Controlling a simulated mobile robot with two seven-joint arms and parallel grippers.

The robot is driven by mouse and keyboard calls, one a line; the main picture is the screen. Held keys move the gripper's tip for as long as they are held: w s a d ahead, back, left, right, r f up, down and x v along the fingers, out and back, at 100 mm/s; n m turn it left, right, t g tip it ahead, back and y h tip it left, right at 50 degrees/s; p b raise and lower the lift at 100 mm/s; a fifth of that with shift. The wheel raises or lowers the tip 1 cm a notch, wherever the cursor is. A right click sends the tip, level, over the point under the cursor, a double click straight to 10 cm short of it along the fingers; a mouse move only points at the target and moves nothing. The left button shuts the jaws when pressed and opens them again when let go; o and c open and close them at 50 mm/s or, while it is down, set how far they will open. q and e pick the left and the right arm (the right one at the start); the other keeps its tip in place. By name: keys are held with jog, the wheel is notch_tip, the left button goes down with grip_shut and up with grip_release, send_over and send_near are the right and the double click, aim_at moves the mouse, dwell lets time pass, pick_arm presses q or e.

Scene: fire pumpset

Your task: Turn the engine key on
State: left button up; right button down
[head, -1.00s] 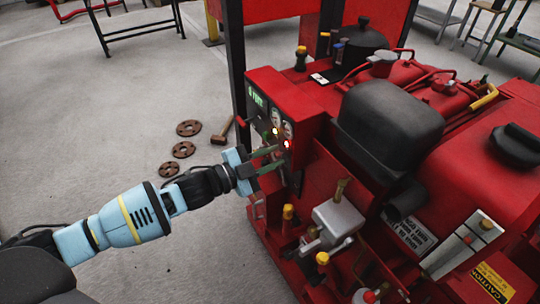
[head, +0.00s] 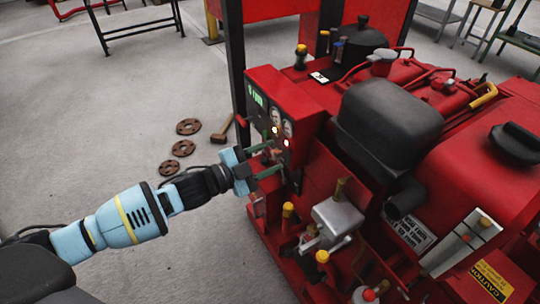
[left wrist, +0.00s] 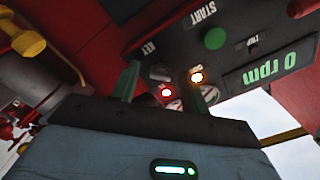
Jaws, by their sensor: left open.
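The red engine control panel (head: 272,105) faces my left gripper. In the left wrist view the panel is upside down, with a dark key switch (left wrist: 160,73) beside the "KEY" label. My left gripper (head: 273,158) is open at the panel's lower part. In the left wrist view the green fingers (left wrist: 160,90) stand on either side of the key area, apart from each other. I cannot tell whether either finger touches the key. The key is too small to make out in the head view. The display (left wrist: 265,72) reads 0 rpm. My right gripper is out of view.
A green button (left wrist: 214,38) labelled START is near the key. A red light (left wrist: 166,92) and an amber light (left wrist: 197,77) glow. Brass valves (head: 322,257) stand below the panel.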

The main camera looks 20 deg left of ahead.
pick_arm(q)
jog(key=p+v, duration=0.1)
jog(key=v, duration=0.6)
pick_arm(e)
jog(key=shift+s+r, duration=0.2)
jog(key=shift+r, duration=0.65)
pick_arm(q)
jog(key=shift+s, duration=0.1)
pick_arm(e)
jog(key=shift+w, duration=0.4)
